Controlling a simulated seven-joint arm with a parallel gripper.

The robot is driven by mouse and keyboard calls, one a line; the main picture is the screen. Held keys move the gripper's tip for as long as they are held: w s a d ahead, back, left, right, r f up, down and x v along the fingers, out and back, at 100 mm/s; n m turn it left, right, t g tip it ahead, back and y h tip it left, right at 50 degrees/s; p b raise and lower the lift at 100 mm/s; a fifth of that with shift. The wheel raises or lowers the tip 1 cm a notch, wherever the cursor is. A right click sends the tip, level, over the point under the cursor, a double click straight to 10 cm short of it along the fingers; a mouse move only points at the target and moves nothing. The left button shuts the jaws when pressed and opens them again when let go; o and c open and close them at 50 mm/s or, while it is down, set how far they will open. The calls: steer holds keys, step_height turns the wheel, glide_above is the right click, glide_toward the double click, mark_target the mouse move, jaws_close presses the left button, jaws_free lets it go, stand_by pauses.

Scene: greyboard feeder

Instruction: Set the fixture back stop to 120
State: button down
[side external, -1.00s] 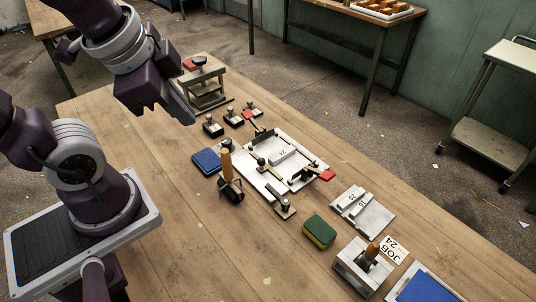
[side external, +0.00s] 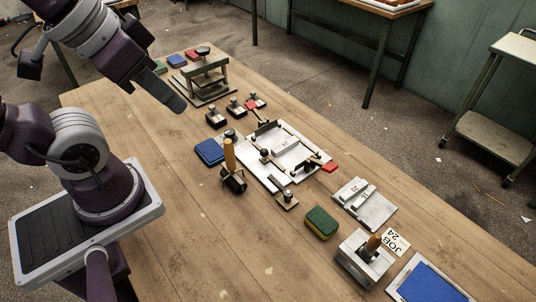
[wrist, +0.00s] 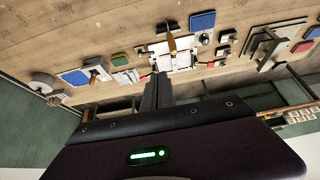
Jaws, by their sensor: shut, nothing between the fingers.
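The fixture (side external: 262,172) is a pale plate with rails and dark-knobbed clamps in the middle of the bench. A block marked 24 (side external: 284,143) sits on it. A dark upright piece (side external: 265,127) stands at its far edge and may be the back stop. Its scale is too small to read. The fixture also shows at the top middle of the wrist view (wrist: 184,62), partly hidden by a wooden-handled tool. My gripper (side external: 180,104) is shut and empty, in the air above the bench, left of the fixture. Its fingers (wrist: 157,92) point toward the fixture in the wrist view.
A green press-like stand (side external: 204,73) is behind my gripper. Small knobbed blocks (side external: 236,107), a blue pad (side external: 209,152) and the wooden-handled tool (side external: 230,157) surround the fixture. A sponge (side external: 321,222), spare-block tray (side external: 376,212) and JOB 24 card (side external: 396,242) lie right.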

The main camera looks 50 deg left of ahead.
stand_by(0.3)
steer(key=c, duration=1.9)
jaws_free()
steer(key=shift+c, duration=0.2)
steer(key=o, duration=0.7)
steer(key=shift+g, duration=0.6)
steer(key=w, duration=0.5)
steer(key=shift+a+f, duration=0.25)
steer(key=shift+f, duration=0.1)
steer(key=m+g+y, duration=0.2)
steer(key=g, duration=0.2)
glide_above(264, 150)
steer(key=d, duration=0.2)
step_height(264, 150, down, 17)
steer(key=f, duration=0.3)
steer(key=a+f, duration=0.1)
steer(key=f, duration=0.5)
steer(key=shift+a, duration=0.35)
steer(key=shift+f, duration=0.35)
